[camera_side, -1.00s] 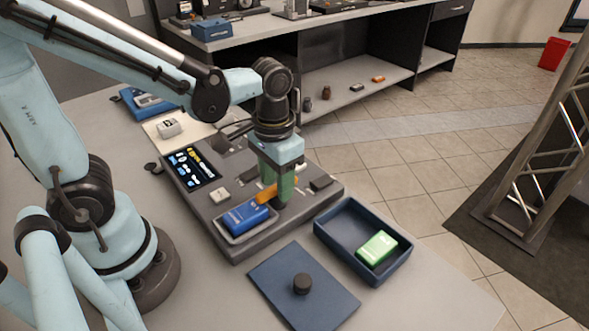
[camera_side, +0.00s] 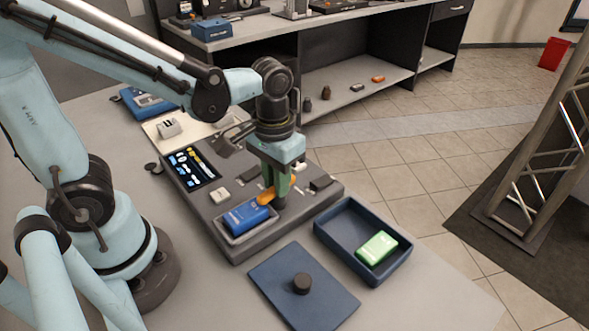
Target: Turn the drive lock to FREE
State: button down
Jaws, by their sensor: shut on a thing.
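My gripper (camera_side: 280,192) points down over the grey control panel (camera_side: 232,243), near its right part. Its greenish fingers are shut on the orange lever (camera_side: 267,196), which I take to be the drive lock. The lever sticks out to the left of the fingers, just behind the blue block. The fingers hide part of the lever and its pivot. I cannot read any FREE marking.
A blue battery-like block (camera_side: 246,215) sits in a panel recess close to the lever. A dark blue tray (camera_side: 333,250) holding a green block (camera_side: 377,247) stands to the right. A blue lid with a black knob (camera_side: 301,284) lies in front.

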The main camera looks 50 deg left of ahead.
jog(key=n, duration=1.2)
jog(key=shift+n, duration=2.1)
jog(key=c, duration=1)
grip_release()
jog(key=shift+c, duration=0.2)
jog(key=shift+r, duration=0.1)
